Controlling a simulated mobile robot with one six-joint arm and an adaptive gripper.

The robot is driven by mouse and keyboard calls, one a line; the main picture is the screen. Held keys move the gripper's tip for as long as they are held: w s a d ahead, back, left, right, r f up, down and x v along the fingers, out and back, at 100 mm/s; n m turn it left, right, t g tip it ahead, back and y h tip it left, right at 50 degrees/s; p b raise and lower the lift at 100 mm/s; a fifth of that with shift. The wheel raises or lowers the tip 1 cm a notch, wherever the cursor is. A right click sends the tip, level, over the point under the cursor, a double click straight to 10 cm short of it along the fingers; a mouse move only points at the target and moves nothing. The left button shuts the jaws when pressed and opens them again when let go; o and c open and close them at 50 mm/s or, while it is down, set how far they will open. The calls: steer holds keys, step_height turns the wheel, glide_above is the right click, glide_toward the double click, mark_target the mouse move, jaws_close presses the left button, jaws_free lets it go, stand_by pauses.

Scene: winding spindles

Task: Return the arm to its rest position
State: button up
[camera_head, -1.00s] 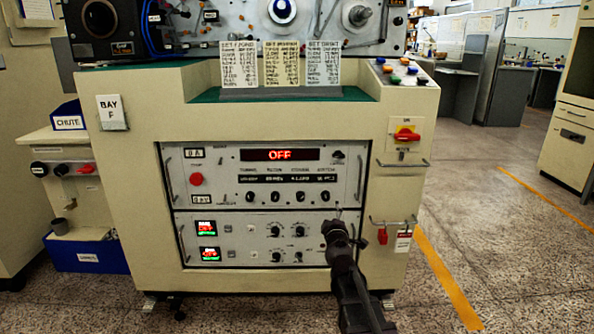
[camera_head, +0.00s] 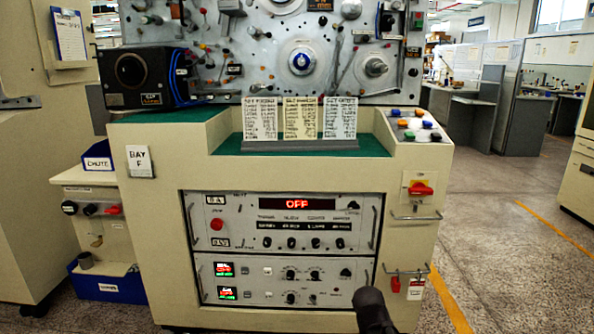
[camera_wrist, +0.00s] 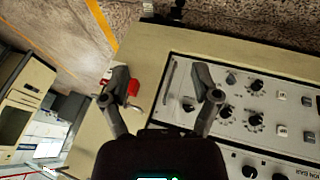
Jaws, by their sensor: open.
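My gripper (camera_wrist: 161,92) is open in the wrist view, its two dark fingers spread apart with nothing between them. It faces the lower front of the bay F winding machine (camera_head: 160,225), whose lower instrument panel (camera_wrist: 180,72) lies beyond the fingers. A red tag (camera_wrist: 133,87) shows beside the left finger. In the head view only a dark end part of my arm shows, at the bottom edge in front of the panel's lower right corner. The fingers cannot be made out there.
Card stand (camera_head: 300,146) with several setting cards sits on the green top. A red switch (camera_head: 420,189), handle bar and hanging red tag (camera_head: 396,285) are on the right front. A blue bin (camera_head: 108,285) stands at left. Open floor with a yellow line (camera_head: 450,300) lies right.

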steer(key=s+a+r+g+y+p, duration=0.1)
steer(key=s+a+g+y+p, duration=0.3)
steer(key=s, duration=0.4)
step_height(320, 180, up, 38)
steer(key=a+p, duration=0.1)
steer(key=p, duration=3.5)
steer(key=shift+a, duration=0.15)
